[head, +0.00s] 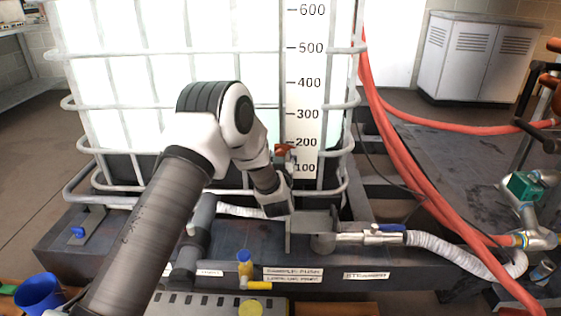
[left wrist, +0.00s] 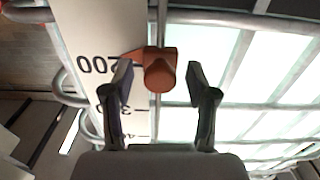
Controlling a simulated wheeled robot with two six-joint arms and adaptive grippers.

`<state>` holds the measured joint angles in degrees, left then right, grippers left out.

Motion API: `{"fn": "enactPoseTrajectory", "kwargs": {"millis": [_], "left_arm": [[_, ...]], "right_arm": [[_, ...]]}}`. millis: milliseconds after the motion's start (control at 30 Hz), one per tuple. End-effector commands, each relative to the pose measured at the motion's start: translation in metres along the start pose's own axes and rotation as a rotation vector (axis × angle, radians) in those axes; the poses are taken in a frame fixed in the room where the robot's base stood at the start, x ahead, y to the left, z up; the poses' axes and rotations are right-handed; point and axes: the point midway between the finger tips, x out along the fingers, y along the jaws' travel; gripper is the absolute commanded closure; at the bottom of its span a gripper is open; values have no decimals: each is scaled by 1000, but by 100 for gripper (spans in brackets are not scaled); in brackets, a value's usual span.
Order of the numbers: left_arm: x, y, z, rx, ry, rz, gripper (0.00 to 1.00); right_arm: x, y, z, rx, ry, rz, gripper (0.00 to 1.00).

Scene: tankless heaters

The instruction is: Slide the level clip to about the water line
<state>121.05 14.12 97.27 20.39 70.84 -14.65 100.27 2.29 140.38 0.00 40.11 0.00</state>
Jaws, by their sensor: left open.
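The level clip (head: 283,149) is orange-red and sits on a thin upright rod beside the white scale (head: 306,95). Its pointer is a little below the 200 mark. In the left wrist view, turned upside down, the clip (left wrist: 160,70) shows its round knob between my left fingers. My left gripper (head: 282,168) is open around the knob, with a gap on each side; its fingers also show in the left wrist view (left wrist: 159,82). The tank (head: 190,45) is bright above and dark near its bottom; I cannot clearly tell the water line. My right gripper is not in view.
Grey cage bars (head: 215,105) cross the tank front. Below are a metal valve pipe (head: 350,239) with a blue handle and a pale hose (head: 445,251). Red hoses (head: 400,165) run at the right. A blue bucket (head: 40,292) stands at the lower left.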

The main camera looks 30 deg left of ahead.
Motion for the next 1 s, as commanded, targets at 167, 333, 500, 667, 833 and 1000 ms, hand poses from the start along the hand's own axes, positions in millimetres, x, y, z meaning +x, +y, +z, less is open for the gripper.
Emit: {"fn": "enactPoseTrajectory", "kwargs": {"millis": [167, 333, 500, 667, 833, 1000], "left_arm": [[2, 0, 0, 1, -2, 1, 42], [2, 0, 0, 0, -2, 1, 81], [2, 0, 0, 0, -2, 1, 100], [2, 0, -3, 0, -2, 1, 100], [2, 0, -20, -1, -1, 1, 100], [2, 0, -58, -1, -1, 0, 100]], "right_arm": [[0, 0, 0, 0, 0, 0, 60], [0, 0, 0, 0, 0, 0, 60], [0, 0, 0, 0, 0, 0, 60], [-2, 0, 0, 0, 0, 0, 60], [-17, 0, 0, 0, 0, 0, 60], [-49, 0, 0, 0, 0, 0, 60]]}}
